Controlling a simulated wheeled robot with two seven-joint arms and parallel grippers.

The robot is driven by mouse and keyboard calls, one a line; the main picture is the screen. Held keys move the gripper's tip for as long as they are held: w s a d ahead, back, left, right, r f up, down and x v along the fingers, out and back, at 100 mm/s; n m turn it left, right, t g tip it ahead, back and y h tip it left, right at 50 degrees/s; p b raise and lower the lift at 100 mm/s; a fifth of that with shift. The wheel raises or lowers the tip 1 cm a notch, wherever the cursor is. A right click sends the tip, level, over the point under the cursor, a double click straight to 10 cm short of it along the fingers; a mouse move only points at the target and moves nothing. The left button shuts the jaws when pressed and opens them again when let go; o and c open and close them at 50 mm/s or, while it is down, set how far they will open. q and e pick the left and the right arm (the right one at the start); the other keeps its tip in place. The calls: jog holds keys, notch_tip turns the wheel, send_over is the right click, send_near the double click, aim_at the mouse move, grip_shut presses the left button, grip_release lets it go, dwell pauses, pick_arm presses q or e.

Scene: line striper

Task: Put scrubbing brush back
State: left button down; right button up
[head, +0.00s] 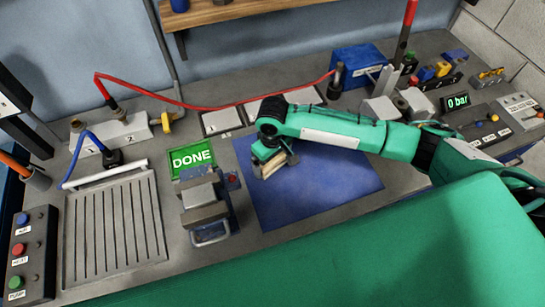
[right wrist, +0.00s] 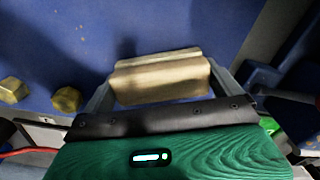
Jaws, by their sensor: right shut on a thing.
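My right gripper (head: 274,163) is over the left part of the blue mat (head: 335,188), at the middle of the bench. It is shut on a tan, block-shaped thing, which I take to be the scrubbing brush (head: 271,169). In the right wrist view the brush (right wrist: 160,80) lies crosswise between the two fingers (right wrist: 162,88). Its bristles cannot be made out. Whether it touches the mat is unclear. My left gripper is not in view.
A grey vise-like fixture (head: 203,205) stands left of the mat, by a green DONE sign (head: 192,158). A ribbed grey tray (head: 115,230) lies further left. A red hose (head: 215,108) crosses behind. Two yellowish lumps (right wrist: 66,98) show in the right wrist view. The mat's right part is clear.

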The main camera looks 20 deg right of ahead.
jog(key=shift+f, duration=0.15)
jog(key=o, duration=0.6)
notch_tip(320, 180, up, 12)
jog(key=b, duration=0.3)
dwell(0.5)
